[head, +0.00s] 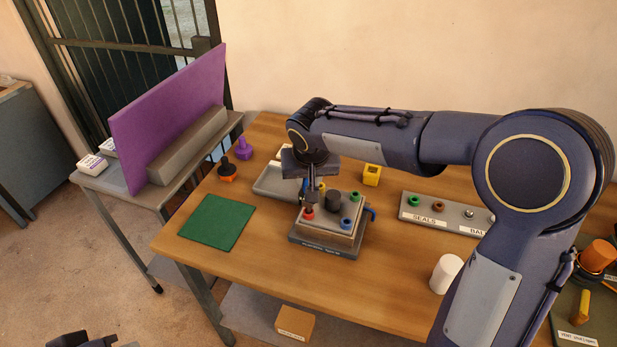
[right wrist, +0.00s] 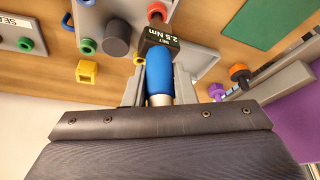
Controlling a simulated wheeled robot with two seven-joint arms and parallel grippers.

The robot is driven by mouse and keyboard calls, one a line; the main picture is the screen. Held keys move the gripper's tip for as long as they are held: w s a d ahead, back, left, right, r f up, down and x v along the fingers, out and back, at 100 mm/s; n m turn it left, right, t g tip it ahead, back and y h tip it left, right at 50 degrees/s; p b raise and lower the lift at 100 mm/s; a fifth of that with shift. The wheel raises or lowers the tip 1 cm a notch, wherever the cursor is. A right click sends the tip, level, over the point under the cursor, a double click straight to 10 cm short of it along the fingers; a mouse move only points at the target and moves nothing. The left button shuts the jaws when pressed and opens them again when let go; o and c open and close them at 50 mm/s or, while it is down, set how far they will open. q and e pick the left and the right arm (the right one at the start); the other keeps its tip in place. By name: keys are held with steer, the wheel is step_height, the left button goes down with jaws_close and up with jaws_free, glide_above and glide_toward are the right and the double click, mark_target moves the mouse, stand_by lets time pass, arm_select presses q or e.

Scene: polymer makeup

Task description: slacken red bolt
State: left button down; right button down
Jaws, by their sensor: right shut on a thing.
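The red bolt (head: 308,214) sits at the near left corner of a grey block fixture (head: 328,237) on the table. It also shows at the top of the right wrist view (right wrist: 157,9). My right gripper (head: 311,182) points down above that corner. In the right wrist view its fingers (right wrist: 159,88) are shut on the blue handle of a torque tool (right wrist: 159,72) with a dark "SET 2.5 Nm" head. The tool's tip is close to the red bolt; I cannot tell whether they touch. A dark part at the bottom left may be my left gripper (head: 82,341).
The fixture also carries green and blue bolts and a dark cylinder (head: 333,199). A grey tray (head: 275,184), yellow block (head: 372,174), seals rack (head: 440,213) and white cup (head: 445,273) stand around it. The green mat (head: 217,222) is bare.

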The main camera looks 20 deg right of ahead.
steer(key=shift+f, duration=0.3)
steer(key=c, duration=1.1)
jaws_free()
steer(key=shift+b+v, duration=0.4)
steer(key=shift+v, duration=3.55)
steer(key=shift+w, duration=0.1)
